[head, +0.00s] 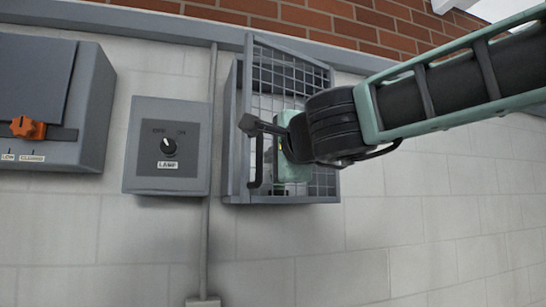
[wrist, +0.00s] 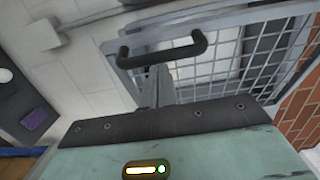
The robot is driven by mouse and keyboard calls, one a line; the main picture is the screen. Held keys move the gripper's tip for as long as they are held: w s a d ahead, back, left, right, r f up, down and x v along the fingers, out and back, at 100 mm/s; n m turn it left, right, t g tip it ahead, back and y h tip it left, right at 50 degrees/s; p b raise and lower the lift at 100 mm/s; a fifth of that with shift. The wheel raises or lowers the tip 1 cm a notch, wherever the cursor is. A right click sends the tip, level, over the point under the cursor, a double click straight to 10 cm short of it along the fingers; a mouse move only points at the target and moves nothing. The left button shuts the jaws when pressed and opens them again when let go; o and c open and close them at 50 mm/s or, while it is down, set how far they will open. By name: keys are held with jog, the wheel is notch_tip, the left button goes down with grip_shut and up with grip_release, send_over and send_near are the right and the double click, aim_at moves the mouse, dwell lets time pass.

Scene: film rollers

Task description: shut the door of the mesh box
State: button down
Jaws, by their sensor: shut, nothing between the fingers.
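The grey mesh box (head: 231,150) is fixed to the wall in the middle of the head view. Its wire-mesh door (head: 290,70) stands partly open, with its left edge out from the box. A black bar handle (head: 255,170) is upright on that left edge. The handle (wrist: 165,50) also crosses the upper middle of the wrist view, with the mesh (wrist: 255,65) behind it. My gripper (head: 248,125) is shut and empty, in front of the door with its tip by the handle. In the wrist view the fingertips (wrist: 157,78) are just below the handle; contact cannot be told.
A grey lamp switch box (head: 167,180) with a black knob is left of the mesh box, past a vertical conduit (head: 208,230). A larger grey cabinet (head: 90,110) with an orange handle (head: 27,127) is farther left. The wall below the mesh box is clear.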

aim_at(249, 161)
jog(key=w+a+p, duration=0.1)
jog(key=w, duration=0.1)
jog(key=w+a+p, duration=0.1)
jog(key=w+a, duration=0.1)
jog(key=w+a+p, duration=0.1)
jog(key=w+a, duration=0.1)
jog(key=shift+w+a+r, duration=0.1)
jog(key=shift+w+a, duration=0.15)
jog(key=shift+w, duration=0.1)
jog(key=shift+d, duration=0.15)
